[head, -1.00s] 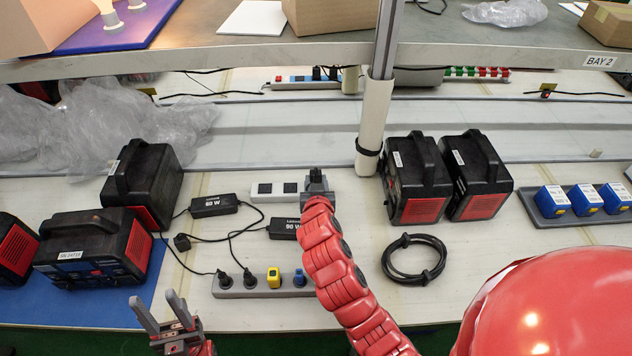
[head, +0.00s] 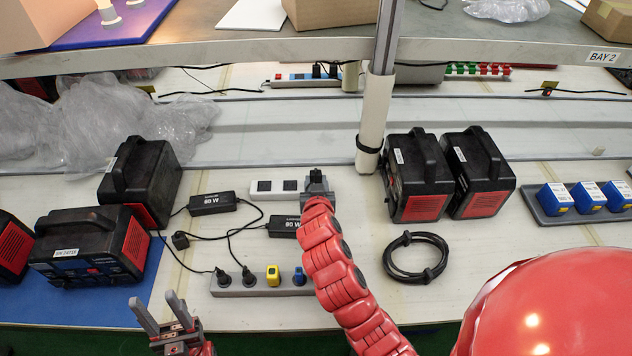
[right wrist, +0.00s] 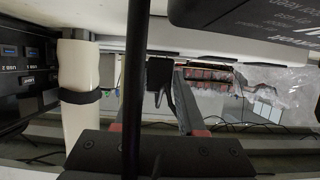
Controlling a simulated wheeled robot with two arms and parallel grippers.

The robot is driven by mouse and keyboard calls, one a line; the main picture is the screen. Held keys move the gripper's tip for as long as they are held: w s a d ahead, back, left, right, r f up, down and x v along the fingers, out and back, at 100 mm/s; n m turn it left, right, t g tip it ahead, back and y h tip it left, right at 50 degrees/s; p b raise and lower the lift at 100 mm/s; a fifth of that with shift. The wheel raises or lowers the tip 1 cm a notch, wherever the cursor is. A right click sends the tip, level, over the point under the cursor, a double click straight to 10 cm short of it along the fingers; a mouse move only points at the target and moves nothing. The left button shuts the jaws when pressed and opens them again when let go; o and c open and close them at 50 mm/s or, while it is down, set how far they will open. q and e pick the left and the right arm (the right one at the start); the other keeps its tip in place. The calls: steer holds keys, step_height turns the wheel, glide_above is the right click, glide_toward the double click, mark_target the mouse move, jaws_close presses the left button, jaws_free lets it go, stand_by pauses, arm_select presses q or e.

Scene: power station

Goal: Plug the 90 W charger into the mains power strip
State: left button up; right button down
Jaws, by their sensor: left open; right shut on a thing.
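The 90 W charger (head: 284,226), a black box with a white label, lies mid-table in the head view, partly beside my right arm. A similar charger (head: 212,204) lies left of it. A grey power strip (head: 238,290) at the front holds black, yellow and blue plugs. A white strip (head: 276,197) with dark sockets lies behind the chargers. My right gripper (head: 316,183) is shut on a black plug (right wrist: 160,73) at the white strip's right end; whether they touch is unclear. Its cable's route is partly hidden. My left gripper (head: 158,314) is open and empty at the front left.
Power stations (head: 88,249) stand left and others (head: 416,176) right, near a white post (head: 374,125). A coiled cable (head: 417,258) lies right of my right arm. A shelf (head: 480,50) overhangs the back.

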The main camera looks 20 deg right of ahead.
steer(key=shift+f+b, duration=0.3)
steer(key=shift+b, duration=0.1)
stand_by(0.4)
steer(key=shift+c, duration=2.1)
jaws_free()
steer(key=shift+r, duration=0.1)
